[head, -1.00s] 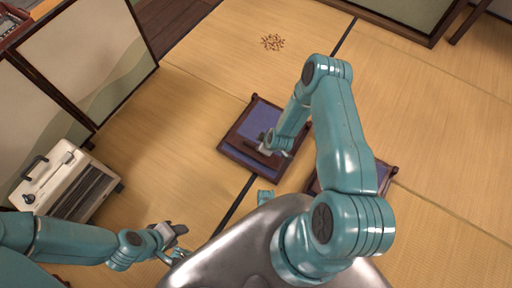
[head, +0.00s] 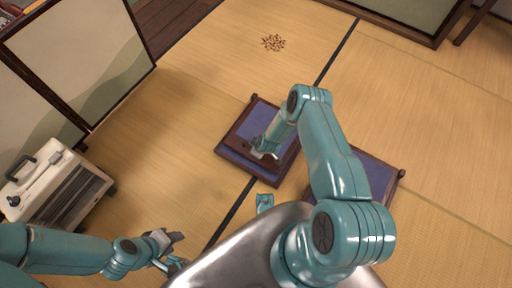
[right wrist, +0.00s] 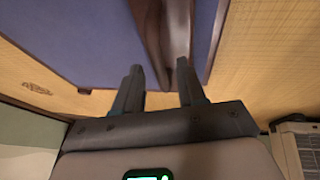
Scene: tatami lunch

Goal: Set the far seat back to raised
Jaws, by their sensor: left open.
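The far seat (head: 228,151) lies on the tatami in the middle of the head view, with a dark wooden frame and blue padding. My right gripper (head: 263,153) is over its middle, at a dark wooden bar. In the right wrist view the two fingers of my right gripper (right wrist: 160,78) stand apart, with the end of a brown wooden piece (right wrist: 150,22) between or just beyond them. I cannot tell if they press on it. Blue padding (right wrist: 85,40) shows on both sides. My left gripper (head: 170,250) is open and empty at lower left, away from the seat.
A second seat (head: 380,175) is partly hidden behind my right arm. A small teal object (head: 264,202) lies between the seats and me. A cream box-shaped appliance (head: 50,185) and folding screens (head: 75,60) stand at left. A brown cluster (head: 273,43) lies on open tatami.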

